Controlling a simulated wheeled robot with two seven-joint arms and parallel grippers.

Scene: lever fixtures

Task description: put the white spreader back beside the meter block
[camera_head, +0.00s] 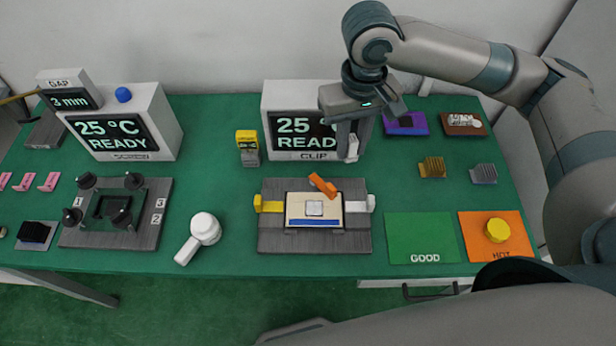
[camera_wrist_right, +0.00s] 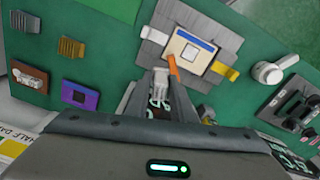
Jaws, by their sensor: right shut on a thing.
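My right gripper (camera_head: 350,142) points down in front of the right-hand white display block, which reads 25 °C READY and CLIP (camera_head: 294,97). It is shut on a small white piece (camera_head: 353,148), which looks like the white spreader. In the right wrist view the white piece (camera_wrist_right: 160,82) shows between the fingers. The gripper hides the right part of the display. Which block is the meter block, I cannot tell for sure; a smaller one at the far left reads GAP 3 mm (camera_head: 68,97). My left gripper is not in view.
A grey fixture (camera_head: 268,240) with yellow and white side clamps and an orange lever (camera_head: 323,186) stands in front. A yellow-topped block (camera_head: 247,148) is left of the display. A white round-headed tool (camera_head: 205,229) lies left of the fixture. Purple (camera_head: 405,124) and brown (camera_head: 463,124) trays lie right.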

